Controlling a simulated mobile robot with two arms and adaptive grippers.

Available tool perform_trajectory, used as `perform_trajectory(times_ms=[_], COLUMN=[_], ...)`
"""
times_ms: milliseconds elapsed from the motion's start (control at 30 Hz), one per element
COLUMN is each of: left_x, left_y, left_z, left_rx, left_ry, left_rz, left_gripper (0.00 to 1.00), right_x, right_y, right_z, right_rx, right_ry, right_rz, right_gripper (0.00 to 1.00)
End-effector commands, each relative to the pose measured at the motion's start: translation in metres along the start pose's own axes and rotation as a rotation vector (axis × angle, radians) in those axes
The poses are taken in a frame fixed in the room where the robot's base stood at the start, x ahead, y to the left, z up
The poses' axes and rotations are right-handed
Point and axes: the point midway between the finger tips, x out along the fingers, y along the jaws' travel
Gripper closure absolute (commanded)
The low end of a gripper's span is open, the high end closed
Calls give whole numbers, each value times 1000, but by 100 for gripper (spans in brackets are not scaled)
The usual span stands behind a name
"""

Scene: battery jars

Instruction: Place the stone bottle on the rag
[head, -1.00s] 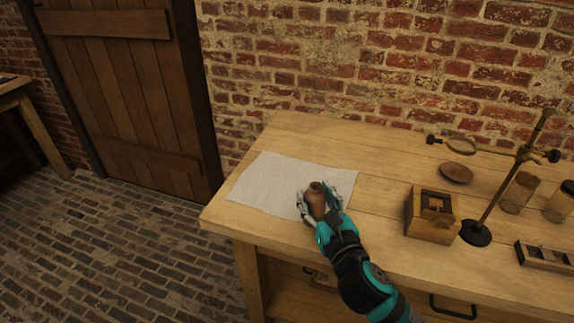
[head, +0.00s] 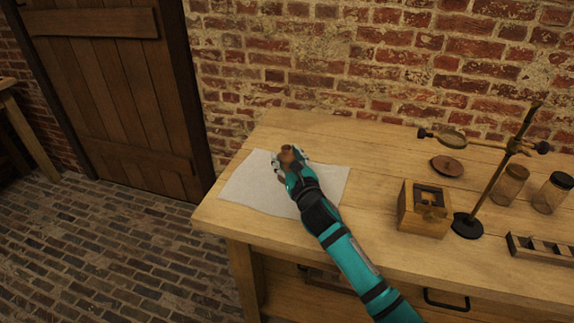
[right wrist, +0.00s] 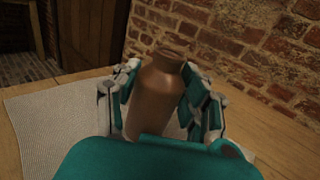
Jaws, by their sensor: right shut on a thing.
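The stone bottle (right wrist: 157,92) is brown, with a rounded body and a narrow neck. In the right wrist view it stands slightly tilted between the fingers of my right gripper (right wrist: 160,105), which is shut on it. In the head view my right gripper (head: 290,160) and the bottle (head: 289,157) are over the far middle part of the rag. The rag (head: 243,190) is a pale grey-white cloth lying flat on the table's left end. The bottle's base is hidden, so I cannot tell whether it touches the rag. My left gripper is not in view.
The wooden table (head: 375,155) stands against a brick wall. To the right are a wooden box (head: 424,210), a stand with a ring (head: 468,222), a brown dish (head: 447,166), glass jars (head: 510,185) and a slotted tray (head: 540,250). The table between rag and box is clear.

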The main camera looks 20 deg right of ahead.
Motion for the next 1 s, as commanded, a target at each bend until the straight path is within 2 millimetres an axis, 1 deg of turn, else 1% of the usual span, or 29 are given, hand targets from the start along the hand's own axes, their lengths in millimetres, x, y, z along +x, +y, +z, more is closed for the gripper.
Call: perform_trajectory(times_ms=[33, 100, 433, 900, 933, 1000], left_x=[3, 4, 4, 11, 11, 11], left_y=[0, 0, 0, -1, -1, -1], left_z=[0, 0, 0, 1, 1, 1], left_rx=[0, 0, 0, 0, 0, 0], left_ry=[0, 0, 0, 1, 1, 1], left_rz=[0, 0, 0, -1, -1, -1], left_gripper=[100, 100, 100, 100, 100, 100], right_x=[0, 0, -1, -1, -2, -2], right_y=[1, 1, 0, 0, 0, 0], right_z=[-10, -16, -19, -36, -38, -38], right_rx=[6, 3, -1, -1, -1, -1], right_ry=[3, 1, -2, 9, 13, 14], right_rz=[0, -1, 0, -1, -2, -2], right_gripper=[100, 100, 100, 100, 56, 46])
